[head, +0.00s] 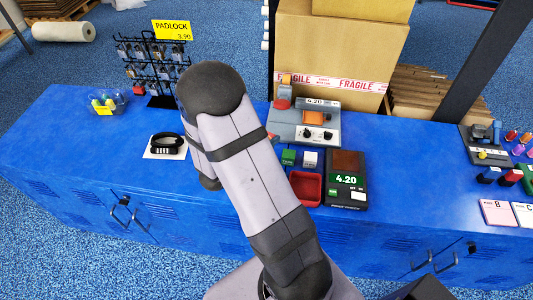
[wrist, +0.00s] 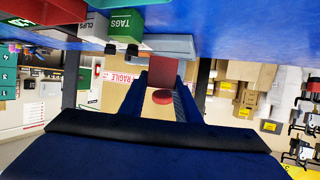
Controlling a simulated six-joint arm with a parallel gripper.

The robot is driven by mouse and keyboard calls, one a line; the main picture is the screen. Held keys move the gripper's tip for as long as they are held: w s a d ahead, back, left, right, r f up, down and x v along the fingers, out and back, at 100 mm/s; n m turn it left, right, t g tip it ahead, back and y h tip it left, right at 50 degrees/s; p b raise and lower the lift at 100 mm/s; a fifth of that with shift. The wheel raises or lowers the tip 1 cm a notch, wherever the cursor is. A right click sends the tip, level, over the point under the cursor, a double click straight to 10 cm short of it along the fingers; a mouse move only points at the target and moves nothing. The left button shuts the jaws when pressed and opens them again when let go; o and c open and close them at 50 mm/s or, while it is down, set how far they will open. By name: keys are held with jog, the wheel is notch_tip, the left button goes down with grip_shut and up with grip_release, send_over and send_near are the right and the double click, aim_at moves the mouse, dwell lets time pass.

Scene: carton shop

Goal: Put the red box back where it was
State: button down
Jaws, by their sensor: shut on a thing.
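In the wrist view my gripper (wrist: 160,88) has its two dark fingers shut on a red box (wrist: 163,69). A rounded red shape (wrist: 162,97) shows just below it between the fingers; I cannot tell whether it is part of the box. The blue counter (wrist: 250,25) lies across the top of this view, close to the held box; I cannot tell whether they touch. A green TAGS box (head: 288,157) and a white CLIPS box (head: 310,158) stand side by side on the counter (head: 70,150).
A red open tray (head: 305,188) and a 4.20 display unit (head: 346,180) stand close in front. A grey machine (head: 305,125) is behind the boxes. A black lock on a white card (head: 166,146) and a padlock rack (head: 155,65) are to the left.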

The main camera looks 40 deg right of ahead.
jog(key=shift+f, duration=3.25)
jog(key=shift+f+b, duration=0.15)
jog(key=shift+b, duration=0.2)
jog(key=c, duration=1.6)
grip_release()
